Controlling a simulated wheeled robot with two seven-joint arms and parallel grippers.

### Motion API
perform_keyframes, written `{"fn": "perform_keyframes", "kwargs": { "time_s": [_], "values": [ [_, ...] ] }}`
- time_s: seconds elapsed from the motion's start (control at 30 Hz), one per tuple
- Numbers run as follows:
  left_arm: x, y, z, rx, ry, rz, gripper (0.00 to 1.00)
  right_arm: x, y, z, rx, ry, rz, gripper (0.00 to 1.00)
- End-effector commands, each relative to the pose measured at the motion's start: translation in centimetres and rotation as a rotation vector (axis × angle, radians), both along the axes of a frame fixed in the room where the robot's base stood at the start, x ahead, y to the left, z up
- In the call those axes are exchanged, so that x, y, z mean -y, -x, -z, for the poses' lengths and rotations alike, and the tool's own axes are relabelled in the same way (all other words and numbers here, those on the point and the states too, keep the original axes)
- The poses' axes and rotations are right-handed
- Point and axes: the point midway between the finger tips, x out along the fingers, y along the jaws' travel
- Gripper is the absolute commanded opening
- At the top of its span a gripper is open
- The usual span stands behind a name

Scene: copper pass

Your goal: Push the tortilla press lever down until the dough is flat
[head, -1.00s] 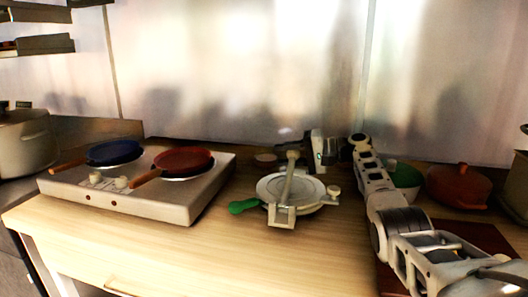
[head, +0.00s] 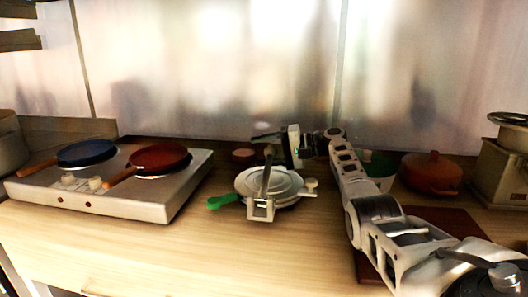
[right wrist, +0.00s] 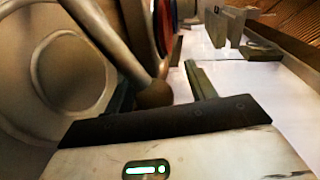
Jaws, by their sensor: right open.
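The tortilla press (head: 286,184) is a pale round metal press on the counter in the head view. Its lever (head: 265,188) stands up steeply at the front. My right gripper (head: 270,146) is open behind the lever's upper end, its fingers pointing left. In the right wrist view the lever (right wrist: 103,32) slants down to a round brown knob (right wrist: 152,94) close to the gripper's fingers. I cannot tell whether they touch. The press plate (right wrist: 25,62) fills the left of that view. I see no dough. My left gripper is out of view.
A green-handled utensil (head: 223,201) lies left of the press. A two-burner stove (head: 150,208) with a blue pan (head: 88,152) and a red pan (head: 160,157) stands further left. A green bowl (head: 378,166) and an orange pot (head: 432,173) are to the right. The front counter is clear.

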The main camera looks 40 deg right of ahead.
Motion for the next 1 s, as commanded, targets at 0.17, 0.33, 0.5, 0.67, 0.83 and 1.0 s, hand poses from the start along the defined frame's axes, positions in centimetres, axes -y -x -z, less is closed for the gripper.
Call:
{"fn": "perform_keyframes", "kwargs": {
  "time_s": [0.17,0.33,0.5,0.67,0.83,1.0],
  "values": [
    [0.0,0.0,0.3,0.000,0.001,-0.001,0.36,0.8,0.9,-0.2,0.002,0.000,0.004,0.56],
    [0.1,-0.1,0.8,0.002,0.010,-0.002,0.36,2.9,3.6,-0.7,0.000,0.002,0.004,0.56],
    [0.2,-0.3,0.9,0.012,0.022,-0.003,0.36,5.5,6.9,-1.5,0.001,0.002,0.005,0.56],
    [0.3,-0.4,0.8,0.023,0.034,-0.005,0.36,7.6,9.6,-2.3,0.000,0.001,0.004,0.56],
    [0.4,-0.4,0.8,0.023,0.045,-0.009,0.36,9.1,11.5,-2.8,0.000,0.001,0.003,0.56],
    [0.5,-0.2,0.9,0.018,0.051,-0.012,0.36,9.6,12.3,-3.1,-0.001,0.001,0.000,0.56]
  ]
}}
